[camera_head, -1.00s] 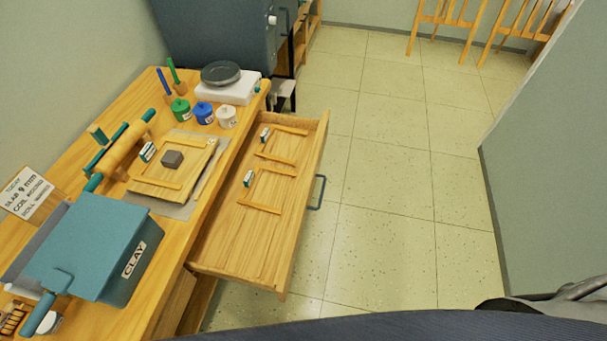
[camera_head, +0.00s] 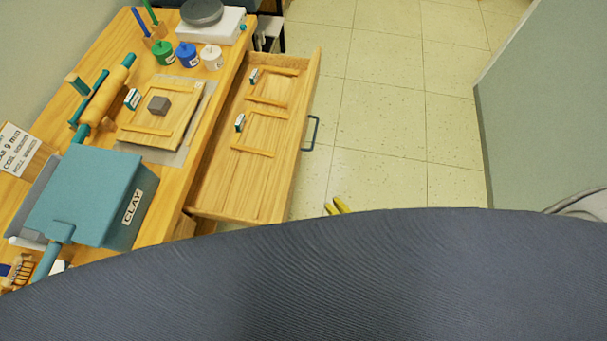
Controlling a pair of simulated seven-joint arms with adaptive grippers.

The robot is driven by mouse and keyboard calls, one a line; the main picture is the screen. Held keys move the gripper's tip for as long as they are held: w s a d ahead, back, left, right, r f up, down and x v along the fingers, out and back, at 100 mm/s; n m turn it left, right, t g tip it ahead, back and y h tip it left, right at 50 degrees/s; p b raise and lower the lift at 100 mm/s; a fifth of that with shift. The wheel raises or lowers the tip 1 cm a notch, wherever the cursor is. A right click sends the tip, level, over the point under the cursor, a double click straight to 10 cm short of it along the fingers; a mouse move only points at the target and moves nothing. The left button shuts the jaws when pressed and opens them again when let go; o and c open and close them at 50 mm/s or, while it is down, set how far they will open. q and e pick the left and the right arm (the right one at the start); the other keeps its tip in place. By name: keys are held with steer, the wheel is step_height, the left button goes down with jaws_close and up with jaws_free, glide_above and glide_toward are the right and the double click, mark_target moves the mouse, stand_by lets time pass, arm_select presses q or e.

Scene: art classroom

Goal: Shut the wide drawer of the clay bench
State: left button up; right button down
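The wide drawer (camera_head: 215,190) of the clay bench (camera_head: 178,205) stands pulled far out to the right. It holds light wooden strips and small teal-and-white blocks. Yellow fingertips of my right gripper (camera_head: 338,206) show just above my dark body, below and right of the handle, apart from the drawer. The rest of that gripper is hidden, and I cannot tell how far its fingers are parted. My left gripper is not in view.
On the bench are a teal CLAY box (camera_head: 90,195), a rolling pin (camera_head: 105,97), a board with a grey clay block (camera_head: 159,106), several small pots and a white scale (camera_head: 212,25). Tiled floor (camera_head: 400,130) right of the drawer is clear. A grey-green partition (camera_head: 540,110) stands at the right.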

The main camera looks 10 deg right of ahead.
steer(key=shift+m+t, duration=0.4)
steer(key=shift+m, duration=0.5)
steer(key=shift+s+a+x, duration=0.1)
steer(key=shift+a+x, duration=0.15)
steer(key=shift+x, duration=1.9)
steer(key=shift+s+a+x, duration=0.15)
steer(key=shift+a+x, duration=0.1)
steer(key=shift+x, duration=1.9)
steer(key=shift+s+a+x, duration=0.1)
steer(key=shift+a+x, duration=0.15)
steer(key=shift+x, duration=1.95)
steer(key=shift+r+h, duration=0.15)
steer(key=shift+h, duration=0.15)
